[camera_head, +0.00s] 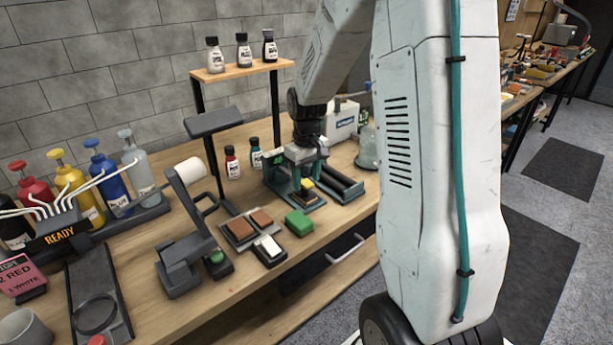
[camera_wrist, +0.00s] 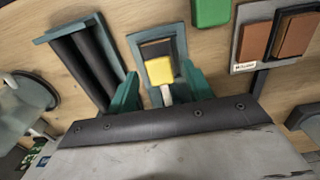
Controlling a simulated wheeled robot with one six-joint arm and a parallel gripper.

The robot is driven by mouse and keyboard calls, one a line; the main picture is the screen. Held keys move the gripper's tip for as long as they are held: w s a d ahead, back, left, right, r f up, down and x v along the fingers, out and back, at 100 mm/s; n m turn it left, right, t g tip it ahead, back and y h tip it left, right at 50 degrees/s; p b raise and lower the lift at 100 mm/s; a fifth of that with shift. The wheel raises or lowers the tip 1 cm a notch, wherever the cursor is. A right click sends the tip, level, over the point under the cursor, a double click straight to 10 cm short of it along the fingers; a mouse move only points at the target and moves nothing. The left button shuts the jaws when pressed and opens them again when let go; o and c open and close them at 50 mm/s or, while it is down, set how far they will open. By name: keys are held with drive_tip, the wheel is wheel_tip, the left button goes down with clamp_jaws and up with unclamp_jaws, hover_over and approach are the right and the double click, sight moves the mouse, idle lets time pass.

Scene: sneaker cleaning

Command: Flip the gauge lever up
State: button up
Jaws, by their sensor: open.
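The lever shows in the wrist view as a yellow block-shaped grip (camera_wrist: 161,70) on a short pale stem, above a small teal-edged plate (camera_wrist: 134,44) with a dark pad. The yellow grip also shows in the head view (camera_head: 307,184), low under my gripper. My gripper (camera_wrist: 160,75) is open, with one teal finger on each side of the lever. Gaps show between the fingers and the yellow grip, so nothing is held. In the head view my gripper (camera_head: 307,166) hangs over the teal plate on the bench. I cannot tell the lever's exact angle.
Dark rollers (camera_wrist: 86,62) in a teal frame lie close beside the plate. A green block (camera_head: 300,223) and a tray with brown pads (camera_head: 240,228) lie in front. Small bottles (camera_head: 255,153) and a shelf (camera_head: 243,70) stand behind. A glass jar (camera_head: 368,146) stands right.

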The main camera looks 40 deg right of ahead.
clamp_jaws()
drive_tip(key=shift+w+r+g, duration=0.35)
drive_tip(key=shift+r+g, duration=0.25)
drive_tip(key=shift+r, duration=0.05)
drive_tip(key=shift+w+r+g, duration=0.3)
drive_tip(key=shift+r+g, duration=0.3)
drive_tip(key=shift+r, duration=0.05)
drive_tip(key=shift+w+r+g, duration=0.6)
drive_tip(key=shift+r+g, duration=0.2)
drive_tip(key=shift+g, duration=0.1)
drive_tip(key=shift+w+r+g, duration=0.55)
drive_tip(key=shift+r+g, duration=0.2)
drive_tip(key=shift+g, duration=0.15)
unclamp_jaws()
drive_tip(key=shift+a, duration=0.1)
drive_tip(key=v, duration=0.7)
drive_tip(key=shift+w+r, duration=0.25)
drive_tip(key=shift+r, duration=0.05)
